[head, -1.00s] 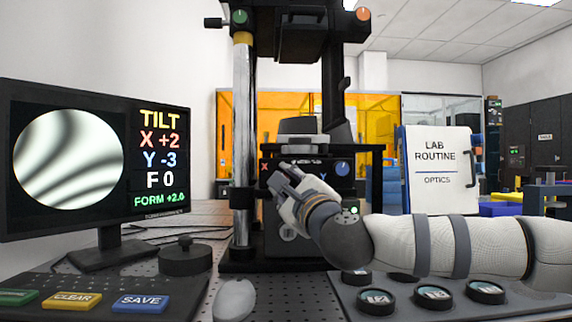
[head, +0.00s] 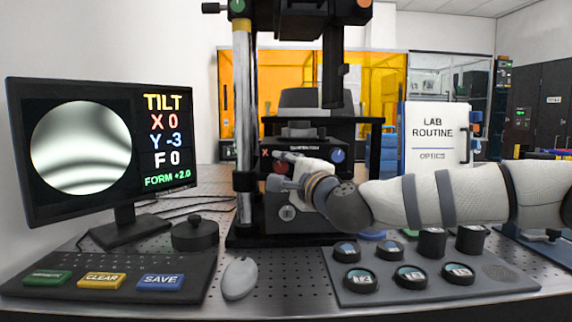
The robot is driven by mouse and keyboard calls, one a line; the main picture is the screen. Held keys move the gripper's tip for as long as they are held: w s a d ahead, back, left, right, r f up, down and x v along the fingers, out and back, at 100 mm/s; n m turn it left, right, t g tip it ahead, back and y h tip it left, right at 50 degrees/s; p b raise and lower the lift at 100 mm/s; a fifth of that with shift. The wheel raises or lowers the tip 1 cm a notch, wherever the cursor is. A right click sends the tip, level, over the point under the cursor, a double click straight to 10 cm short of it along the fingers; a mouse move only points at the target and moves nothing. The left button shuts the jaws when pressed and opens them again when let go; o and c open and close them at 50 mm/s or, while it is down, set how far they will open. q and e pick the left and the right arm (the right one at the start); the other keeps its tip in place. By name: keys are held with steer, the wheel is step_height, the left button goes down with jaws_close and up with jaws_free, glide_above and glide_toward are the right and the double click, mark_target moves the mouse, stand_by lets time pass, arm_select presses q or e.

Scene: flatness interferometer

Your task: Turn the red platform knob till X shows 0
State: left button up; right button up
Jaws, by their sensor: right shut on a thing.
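The monitor (head: 100,150) at the left shows TILT, with X 0, Y -3, F 0 and FORM +2.0 beside a round picture of soft dark and light bands. The red platform knob (head: 279,168) sits on the dark instrument's front panel (head: 310,205), under a red X mark, and is partly hidden by my right gripper. My right gripper (head: 282,170) is at the knob, shut on it, with its arm coming in from the right. A blue knob (head: 337,155) is to the right on the same panel. My left gripper is not in view.
A keypad (head: 115,262) with CLEAR and SAVE keys, a black round knob (head: 195,235) and a grey mouse (head: 239,278) lie at the front left. A tray (head: 500,285) of several round optics is below my arm. A LAB ROUTINE binder (head: 436,140) stands at right.

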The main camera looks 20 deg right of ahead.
stand_by(0.3)
steer(key=o, duration=1.2)
steer(key=shift+c, duration=0.2)
steer(key=shift+s, duration=0.1)
steer(key=s+d, duration=0.1)
steer(key=s, duration=1)
steer(key=shift+s+f, duration=0.4)
steer(key=shift+d, duration=0.1)
